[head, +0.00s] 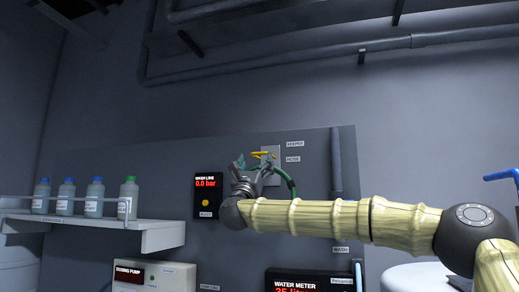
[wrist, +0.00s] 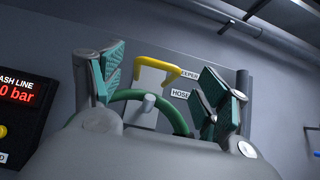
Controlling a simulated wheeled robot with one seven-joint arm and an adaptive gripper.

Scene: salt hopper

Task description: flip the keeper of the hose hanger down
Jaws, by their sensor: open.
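The yellow keeper (wrist: 157,60) of the hose hanger shows in the wrist view between my fingers, above the grey peg (wrist: 149,102). It is raised clear of the peg. In the head view the keeper (head: 262,154) shows just above my gripper. The light hanger plate (wrist: 150,82) is behind it on the panel. The green hose (wrist: 177,117) loops over the peg; in the head view it curves down to the right (head: 290,182). My gripper (wrist: 164,84) is open, its teal-padded fingers apart on either side of the keeper, with no visible contact. It hides part of the hanger in the head view.
A wash line display (head: 207,193) reading 0.0 bar is left of the hanger. A shelf (head: 160,232) with several bottles is further left. A vertical pipe (head: 337,165) runs on the panel's right. A water meter (head: 296,281) sits below.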

